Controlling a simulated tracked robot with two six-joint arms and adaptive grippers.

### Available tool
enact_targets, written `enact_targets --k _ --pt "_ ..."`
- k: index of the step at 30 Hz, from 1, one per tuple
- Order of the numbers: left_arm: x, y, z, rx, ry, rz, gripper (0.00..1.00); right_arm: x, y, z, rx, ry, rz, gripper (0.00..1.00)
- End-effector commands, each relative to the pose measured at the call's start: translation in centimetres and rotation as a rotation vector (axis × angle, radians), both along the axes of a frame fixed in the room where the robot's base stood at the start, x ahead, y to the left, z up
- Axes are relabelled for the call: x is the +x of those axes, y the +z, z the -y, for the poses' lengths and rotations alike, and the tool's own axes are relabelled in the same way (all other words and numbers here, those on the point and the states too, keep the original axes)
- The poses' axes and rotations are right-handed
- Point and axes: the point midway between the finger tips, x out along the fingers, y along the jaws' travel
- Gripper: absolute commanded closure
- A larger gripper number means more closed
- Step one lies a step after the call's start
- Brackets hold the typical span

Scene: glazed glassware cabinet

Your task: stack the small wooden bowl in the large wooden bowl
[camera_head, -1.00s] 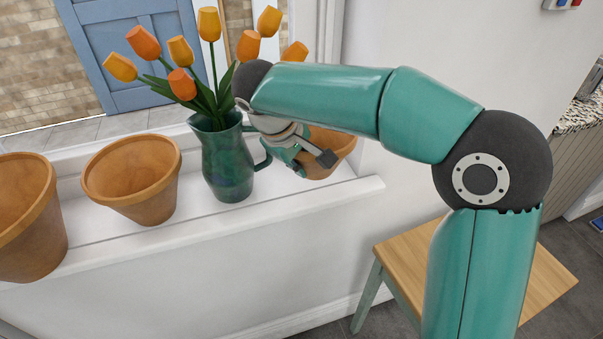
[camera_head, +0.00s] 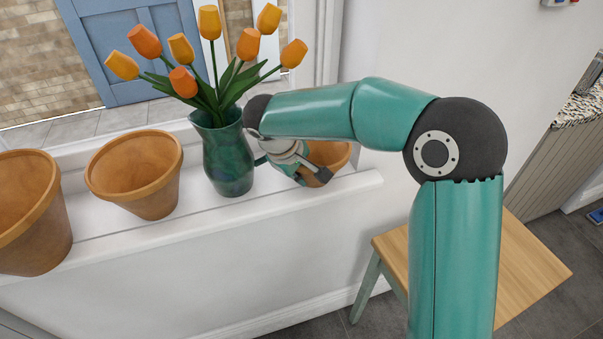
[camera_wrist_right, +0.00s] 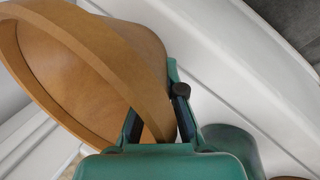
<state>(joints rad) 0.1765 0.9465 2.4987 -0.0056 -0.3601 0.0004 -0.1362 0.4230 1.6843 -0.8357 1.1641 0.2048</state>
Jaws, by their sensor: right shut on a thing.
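No clearly wooden bowl shows; the vessels in view look like orange-brown terracotta pots with thick rims. My right gripper (camera_head: 313,174) is shut on the wall of one pot (camera_head: 338,153) at the right end of the white sill. In the right wrist view this pot (camera_wrist_right: 100,75) is tilted, with its rim and wall between the fingers (camera_wrist_right: 158,120). Whether it touches the sill is hard to tell. A mid-sized pot (camera_head: 150,194) stands on the sill left of the vase. A larger pot (camera_head: 45,235) stands at the far left, cut by the frame edge. My left gripper is out of view.
A green vase (camera_head: 229,165) with orange tulips stands between the held pot and the mid-sized pot, close to my right gripper. The white sill (camera_head: 225,214) is narrow. A wooden-topped stool (camera_head: 530,265) stands below on the right. The window frame rises behind the sill.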

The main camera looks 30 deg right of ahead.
Motion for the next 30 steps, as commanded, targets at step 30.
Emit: enact_targets --k 30 --pt "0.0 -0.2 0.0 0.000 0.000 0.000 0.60 -0.6 5.5 -2.2 0.001 -0.001 0.006 0.68"
